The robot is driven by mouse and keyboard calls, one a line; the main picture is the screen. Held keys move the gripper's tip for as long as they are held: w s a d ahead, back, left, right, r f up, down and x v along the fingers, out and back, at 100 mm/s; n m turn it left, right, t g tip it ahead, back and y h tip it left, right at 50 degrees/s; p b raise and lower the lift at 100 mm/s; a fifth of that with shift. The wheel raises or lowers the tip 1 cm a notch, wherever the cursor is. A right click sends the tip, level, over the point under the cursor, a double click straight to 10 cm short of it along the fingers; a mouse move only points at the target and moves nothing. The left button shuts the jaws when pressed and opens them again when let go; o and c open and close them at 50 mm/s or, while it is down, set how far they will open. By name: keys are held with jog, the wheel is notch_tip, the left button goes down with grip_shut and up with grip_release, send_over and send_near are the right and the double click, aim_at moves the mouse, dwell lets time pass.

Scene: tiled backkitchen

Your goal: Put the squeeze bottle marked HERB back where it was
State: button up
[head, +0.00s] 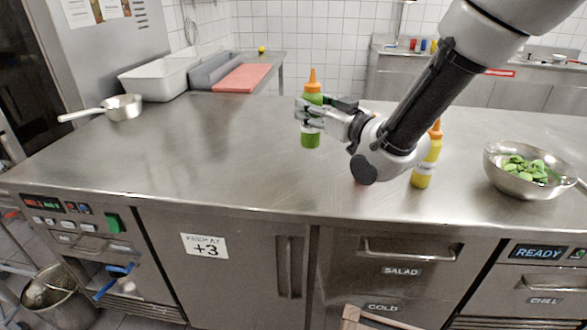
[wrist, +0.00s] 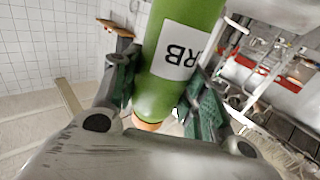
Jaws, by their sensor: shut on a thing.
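The green squeeze bottle (head: 311,140) with an orange nozzle is upright in my gripper (head: 312,113), over the middle of the steel counter in the head view. I cannot tell whether its base touches the counter. In the wrist view the green bottle (wrist: 188,28) lies between the two fingers of my gripper (wrist: 165,88), which are shut on it. Its white label shows the letters "RB"; the rest is turned out of sight. A yellow squeeze bottle (head: 424,172) with an orange nozzle stands on the counter to the right, partly hidden by my arm.
A steel bowl of green leaves (head: 518,186) stands at the right of the counter (head: 200,150). A saucepan (head: 122,108) is at the left. A small red bit shows below my wrist. The counter's left-middle is clear.

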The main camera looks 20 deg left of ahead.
aim_at(312, 144)
notch_tip(312, 144, down, 10)
jog(key=shift+d+r, duration=0.1)
jog(key=shift+r, duration=0.1)
dwell(0.3)
jog(key=o, duration=0.7)
jog(key=shift+f, duration=0.15)
jog(key=shift+c, duration=0.2)
